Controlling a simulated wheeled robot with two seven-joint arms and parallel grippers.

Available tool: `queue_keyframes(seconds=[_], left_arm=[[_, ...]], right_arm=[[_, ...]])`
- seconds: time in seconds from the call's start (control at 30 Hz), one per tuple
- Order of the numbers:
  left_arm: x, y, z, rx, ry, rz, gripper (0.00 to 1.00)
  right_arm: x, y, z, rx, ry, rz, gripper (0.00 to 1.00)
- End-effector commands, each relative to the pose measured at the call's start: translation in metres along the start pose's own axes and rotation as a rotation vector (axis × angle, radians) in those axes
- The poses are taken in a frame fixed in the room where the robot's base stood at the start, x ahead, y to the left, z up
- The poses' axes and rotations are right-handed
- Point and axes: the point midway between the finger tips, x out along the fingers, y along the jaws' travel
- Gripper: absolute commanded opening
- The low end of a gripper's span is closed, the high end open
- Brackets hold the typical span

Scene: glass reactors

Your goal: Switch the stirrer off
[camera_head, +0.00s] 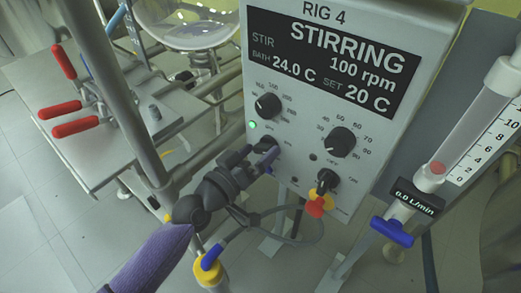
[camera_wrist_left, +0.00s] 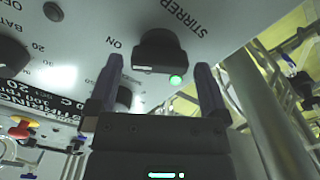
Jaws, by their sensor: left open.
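The stirrer switch is a dark knob (camera_wrist_left: 160,50) on the grey panel, under the label STIRRER in the left wrist view, with ON printed beside it. In the head view it is a dark knob (camera_head: 267,144), partly hidden by my left gripper (camera_head: 264,160). The left gripper also shows in the wrist view (camera_wrist_left: 160,72), open, its two fingers pointing at the panel on either side of the knob. I cannot tell whether they touch it. A green lamp (camera_head: 252,125) beside the knob is lit. The display (camera_head: 325,60) reads STIRRING, 100 rpm. My right gripper is out of view.
A flow meter with a blue valve (camera_head: 392,232) stands at right. Metal posts and red-handled clamps (camera_head: 75,128) are at left.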

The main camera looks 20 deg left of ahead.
Motion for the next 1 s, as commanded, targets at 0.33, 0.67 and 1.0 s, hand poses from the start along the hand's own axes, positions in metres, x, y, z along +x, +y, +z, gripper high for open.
queue_keyframes(seconds=[0.33, 0.67, 1.0], left_arm=[[0.0103, 0.0005, 0.0000, 0.001, -0.001, 0.001, 1.00], [0.0100, 0.0003, 0.0001, 0.001, -0.001, 0.000, 0.39], [0.0099, 0.0002, 0.0000, -0.024, -0.001, 0.000, 0.18]], right_arm=[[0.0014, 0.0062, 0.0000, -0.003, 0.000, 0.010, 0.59], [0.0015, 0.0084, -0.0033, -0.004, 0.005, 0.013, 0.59], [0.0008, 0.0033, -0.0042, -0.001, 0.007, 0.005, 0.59]])
